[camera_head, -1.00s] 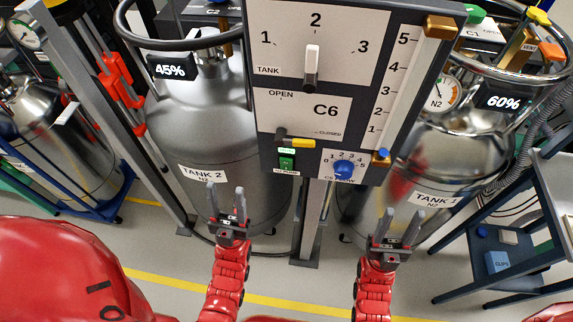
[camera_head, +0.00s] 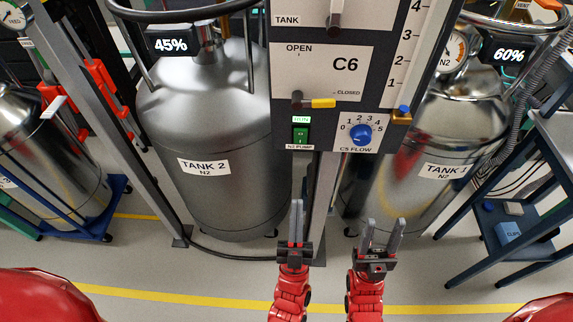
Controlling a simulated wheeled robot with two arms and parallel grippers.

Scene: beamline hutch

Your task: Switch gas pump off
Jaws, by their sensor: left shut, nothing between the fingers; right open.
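The gas pump switch (camera_head: 300,133) is a green rocker on the lower left of the grey panel (camera_head: 392,62). A lit green RUN display (camera_head: 301,119) sits above it and a label reading N2 PUMP (camera_head: 300,147) below it. My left gripper (camera_head: 296,222) is shut and empty, below the switch and apart from it, in front of the panel's post. My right gripper (camera_head: 381,238) is open and empty, to the right of the left one and below the panel. Nothing hides the switch.
A blue C5 FLOW knob (camera_head: 361,135) sits right of the switch. The C6 lever with a yellow handle (camera_head: 322,103) is just above. Tank 2 (camera_head: 215,130) stands left, Tank 1 (camera_head: 440,130) right. A dark shelf (camera_head: 520,190) stands at far right.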

